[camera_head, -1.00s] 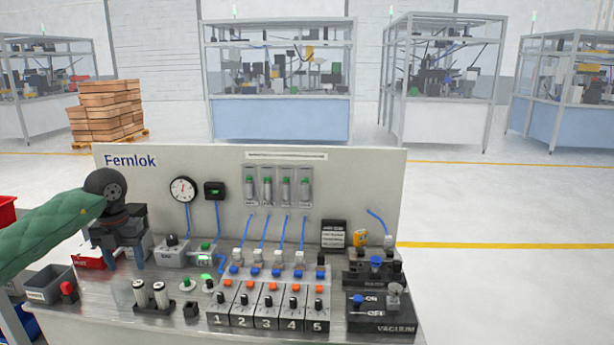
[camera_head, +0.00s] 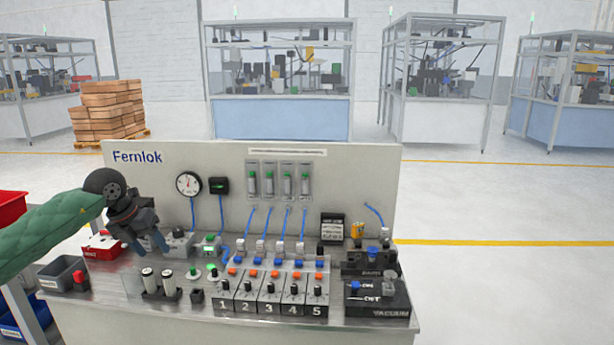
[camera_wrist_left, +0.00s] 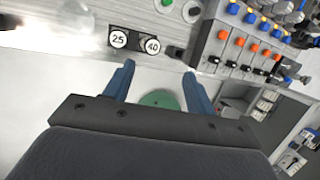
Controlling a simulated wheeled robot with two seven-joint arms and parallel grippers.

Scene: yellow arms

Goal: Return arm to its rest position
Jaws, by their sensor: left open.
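My left gripper (camera_head: 149,246) hangs over the left part of the bench, in front of the Fernlok panel (camera_head: 230,160). Its blue fingers are apart with nothing between them, and they also show spread in the left wrist view (camera_wrist_left: 160,80). My left arm, in a green quilted sleeve, comes in from the left. The wrist view shows the bench edge and two round cylinder tops marked 25 and 40 (camera_wrist_left: 133,41) beyond the fingers. My right gripper is not in view.
The bench holds a row of numbered valves (camera_head: 268,295), a vacuum block (camera_head: 380,300), two upright cylinders (camera_head: 158,285) and a red box (camera_head: 102,247). A grey bin (camera_head: 60,272) stands at the left edge. Open floor (camera_head: 500,290) lies to the right.

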